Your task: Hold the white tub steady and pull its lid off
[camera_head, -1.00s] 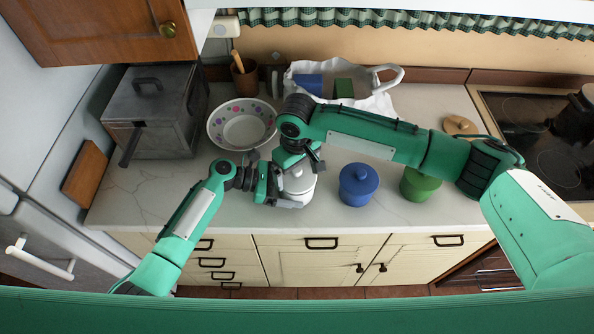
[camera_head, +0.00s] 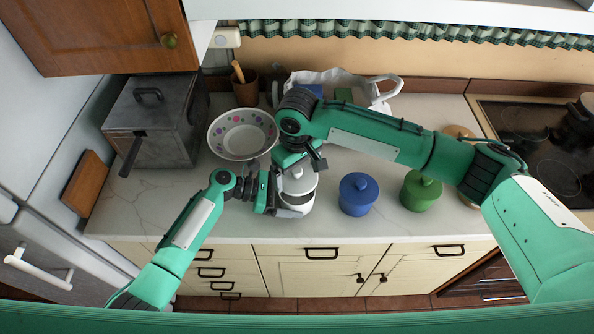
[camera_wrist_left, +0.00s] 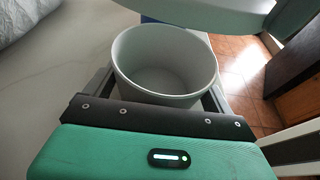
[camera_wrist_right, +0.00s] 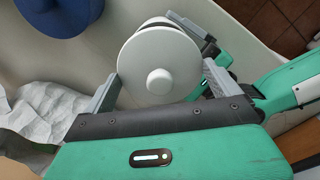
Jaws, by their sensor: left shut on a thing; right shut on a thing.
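The white tub (camera_head: 299,203) stands near the front of the counter. My left gripper (camera_head: 291,209) is shut around its body from the left. In the left wrist view the tub (camera_wrist_left: 165,62) is uncovered, and its inside looks empty. The white lid (camera_head: 299,182) is above the tub, apart from its rim. My right gripper (camera_head: 303,172) is shut on the lid from above and behind. In the right wrist view the round lid (camera_wrist_right: 160,65) with its knob sits between the two fingers.
A blue lidded tub (camera_head: 358,195) and a green lidded tub (camera_head: 420,191) stand to the right. A dotted bowl (camera_head: 241,134) and a grey metal box (camera_head: 156,118) are at the left. The hob (camera_head: 530,135) is far right.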

